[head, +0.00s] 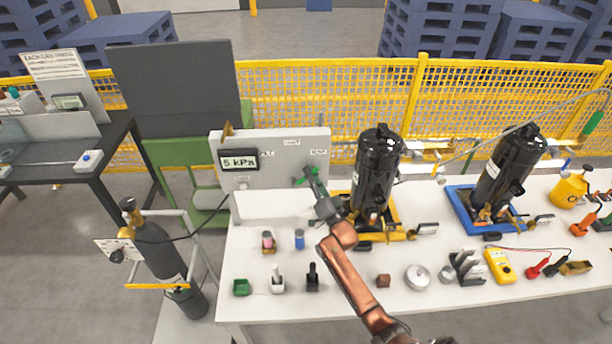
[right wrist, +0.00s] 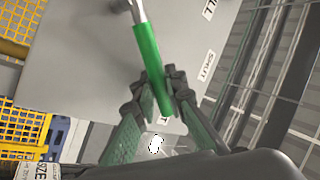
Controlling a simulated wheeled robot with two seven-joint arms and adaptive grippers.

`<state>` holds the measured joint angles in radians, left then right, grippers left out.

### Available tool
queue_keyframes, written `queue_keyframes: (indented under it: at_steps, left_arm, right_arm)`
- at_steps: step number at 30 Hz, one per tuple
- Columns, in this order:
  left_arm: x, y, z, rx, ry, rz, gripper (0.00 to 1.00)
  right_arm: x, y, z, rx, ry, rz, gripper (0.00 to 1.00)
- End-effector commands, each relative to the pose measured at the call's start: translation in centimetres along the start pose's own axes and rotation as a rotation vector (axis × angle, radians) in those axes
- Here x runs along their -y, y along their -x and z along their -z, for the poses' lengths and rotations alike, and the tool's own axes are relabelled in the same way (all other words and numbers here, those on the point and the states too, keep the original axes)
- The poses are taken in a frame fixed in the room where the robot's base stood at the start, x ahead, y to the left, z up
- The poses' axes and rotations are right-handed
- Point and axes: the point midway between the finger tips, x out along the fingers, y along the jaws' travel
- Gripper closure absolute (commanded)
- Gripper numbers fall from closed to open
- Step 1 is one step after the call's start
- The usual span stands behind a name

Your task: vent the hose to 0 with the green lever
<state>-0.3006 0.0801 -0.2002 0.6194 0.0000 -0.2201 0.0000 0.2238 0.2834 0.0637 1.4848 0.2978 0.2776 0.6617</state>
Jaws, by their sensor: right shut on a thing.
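The green lever (head: 304,177) sits on the right part of the white panel (head: 285,170), below a small label. In the right wrist view the green lever (right wrist: 146,58) runs down between the fingers of my right gripper (right wrist: 160,95). My right gripper (head: 312,180) is shut on the lever in front of the panel and hides part of it. A display (head: 238,160) on the panel's left reads 5 kPa. A dark hose (head: 205,228) runs from the panel's left side toward the gas cylinder. My left gripper is not in view.
Two black compressors stand on the table, one on a yellow base (head: 398,225) and one on a blue base (head: 463,204). Small parts and a yellow multimeter (head: 500,266) lie along the front. A dark gas cylinder (head: 160,250) stands at the table's left.

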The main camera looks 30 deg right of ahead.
Motion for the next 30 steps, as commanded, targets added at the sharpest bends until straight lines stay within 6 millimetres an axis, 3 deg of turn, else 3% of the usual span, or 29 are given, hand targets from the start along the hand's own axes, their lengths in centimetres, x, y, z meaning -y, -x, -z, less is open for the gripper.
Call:
queue_keyframes:
  at_steps: [22,23,30]
  left_arm:
    - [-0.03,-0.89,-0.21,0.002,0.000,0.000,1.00]
    - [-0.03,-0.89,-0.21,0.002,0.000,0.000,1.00]
    - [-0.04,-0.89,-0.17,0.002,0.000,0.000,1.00]
  right_arm:
    - [-0.76,0.51,-0.04,-0.050,-0.077,-0.002,1.00]
    - [-0.77,0.51,-0.04,-0.050,-0.077,-0.002,0.87]
    - [-0.72,0.48,-0.05,-0.050,-0.077,-0.001,0.71]
